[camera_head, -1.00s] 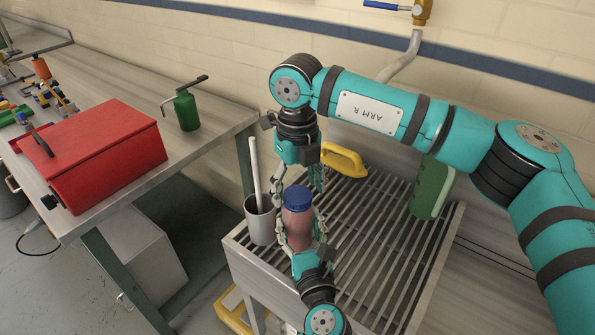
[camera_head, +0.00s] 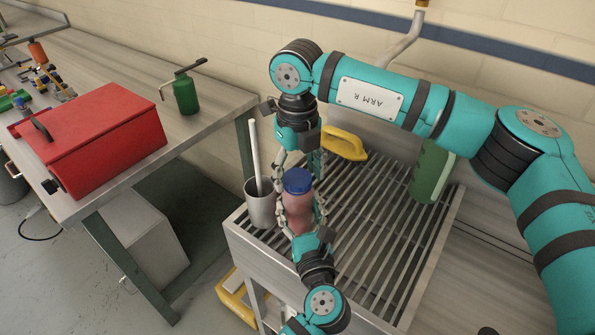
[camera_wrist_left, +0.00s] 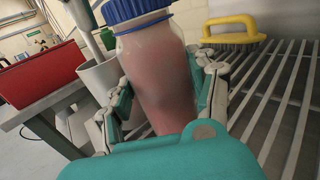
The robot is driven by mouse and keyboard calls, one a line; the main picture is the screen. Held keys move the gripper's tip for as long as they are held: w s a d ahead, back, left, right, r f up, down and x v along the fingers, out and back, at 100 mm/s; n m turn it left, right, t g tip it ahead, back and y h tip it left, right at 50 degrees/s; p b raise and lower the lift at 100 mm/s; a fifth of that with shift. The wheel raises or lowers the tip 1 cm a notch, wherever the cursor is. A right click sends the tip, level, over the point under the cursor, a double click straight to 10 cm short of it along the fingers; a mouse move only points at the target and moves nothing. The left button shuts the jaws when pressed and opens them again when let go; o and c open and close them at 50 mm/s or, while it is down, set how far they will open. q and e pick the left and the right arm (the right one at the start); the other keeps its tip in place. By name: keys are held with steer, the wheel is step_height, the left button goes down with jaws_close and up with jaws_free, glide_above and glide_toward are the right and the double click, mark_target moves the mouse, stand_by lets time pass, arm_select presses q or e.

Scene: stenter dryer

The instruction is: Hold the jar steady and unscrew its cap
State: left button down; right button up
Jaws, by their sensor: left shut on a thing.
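The jar (camera_head: 299,215) is clear with reddish-brown contents and a blue screw cap (camera_head: 298,181). It stands upright over the slatted rack, and its base is hidden. In the left wrist view the jar (camera_wrist_left: 160,75) fills the middle, its ribbed blue cap (camera_wrist_left: 135,8) cut by the top edge. My left gripper (camera_head: 301,210) is shut on the jar's body, one finger on each side. My right gripper (camera_head: 298,165) points down just above the cap with its fingers spread and empty. I cannot tell whether its fingertips touch the cap.
A grey cup (camera_head: 260,206) with a white stick stands close left of the jar. A red toolbox (camera_head: 95,145) and green oil can (camera_head: 186,95) stand on the left bench.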

steer(key=shift+o, duration=0.2)
steer(key=shift+r, duration=0.15)
steer(key=shift+r, duration=2.15)
arm_select(q)
steer(key=shift+c, duration=1.5)
jaws_free()
steer(key=shift+o, duration=0.3)
steer(key=v, duration=1.2)
